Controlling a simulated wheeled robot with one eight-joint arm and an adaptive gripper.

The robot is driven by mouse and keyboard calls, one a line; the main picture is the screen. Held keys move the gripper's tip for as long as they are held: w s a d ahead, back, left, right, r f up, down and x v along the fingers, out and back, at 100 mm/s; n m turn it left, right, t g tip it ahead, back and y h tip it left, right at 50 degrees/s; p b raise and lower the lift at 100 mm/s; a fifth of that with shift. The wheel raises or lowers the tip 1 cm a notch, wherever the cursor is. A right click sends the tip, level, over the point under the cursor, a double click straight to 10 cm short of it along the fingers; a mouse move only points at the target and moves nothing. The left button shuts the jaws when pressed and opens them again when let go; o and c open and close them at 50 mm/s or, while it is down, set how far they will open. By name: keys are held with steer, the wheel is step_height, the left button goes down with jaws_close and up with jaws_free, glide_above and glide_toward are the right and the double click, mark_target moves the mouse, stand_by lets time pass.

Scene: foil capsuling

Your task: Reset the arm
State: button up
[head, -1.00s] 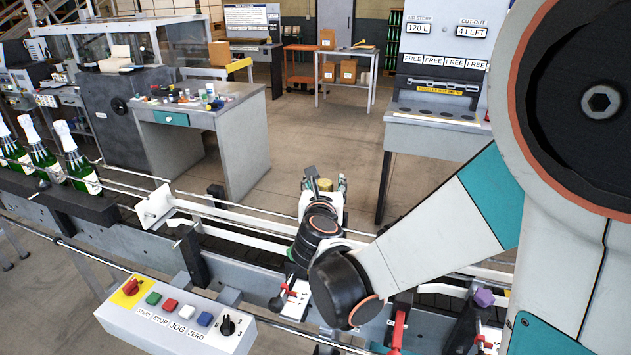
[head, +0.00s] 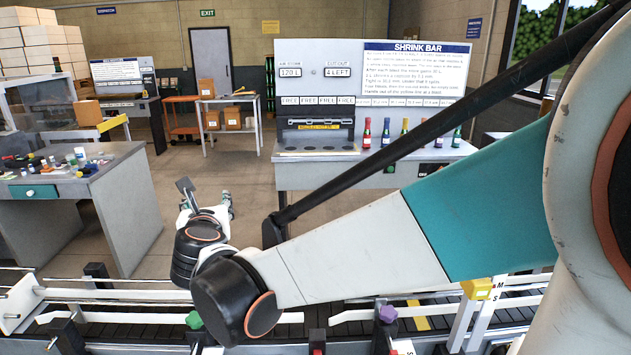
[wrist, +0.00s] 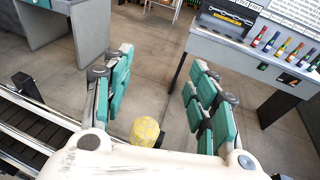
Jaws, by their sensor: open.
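My gripper (wrist: 160,98) is open in the wrist view, its two teal-padded fingers spread wide apart. Nothing is between the fingertips; only floor shows there. A yellow rounded part (wrist: 146,131) shows at the base between the fingers; I cannot tell what it is. In the head view my gripper (head: 208,190) is at the end of my arm, beyond the conveyor and above the floor, partly hidden by my wrist. It is apart from the tables.
The conveyor (head: 130,312) runs across the front. A grey bench with small parts (head: 130,190) stands left. The shrink bar table (head: 300,172) with several small bottles (head: 404,132) stands behind my arm. Open floor (head: 180,160) lies between them.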

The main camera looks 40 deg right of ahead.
steer(key=shift+s+r, duration=0.15)
steer(key=shift+r, duration=0.2)
steer(key=s+d+f+m+g+y+b, duration=0.1)
steer(key=s+d+f+m+g, duration=0.2)
steer(key=s+m, duration=0.45)
steer(key=s+d+f+m+g+b, duration=0.1)
steer(key=s+d+f+m+b, duration=0.1)
steer(key=s+f+m, duration=0.55)
steer(key=s+a+f+m+g+y+b, duration=0.1)
steer(key=s+a+f+m+g+y, duration=0.1)
steer(key=s+m, duration=0.4)
steer(key=s+a+f+m+g+y+b, duration=0.1)
steer(key=s+a+f+m+y, duration=0.1)
steer(key=s+m, duration=0.4)
step_height(320, 180, down, 2)
steer(key=a+m, duration=0.1)
steer(key=m, duration=0.4)
steer(key=shift+g, duration=0.4)
steer(key=shift+f, duration=0.1)
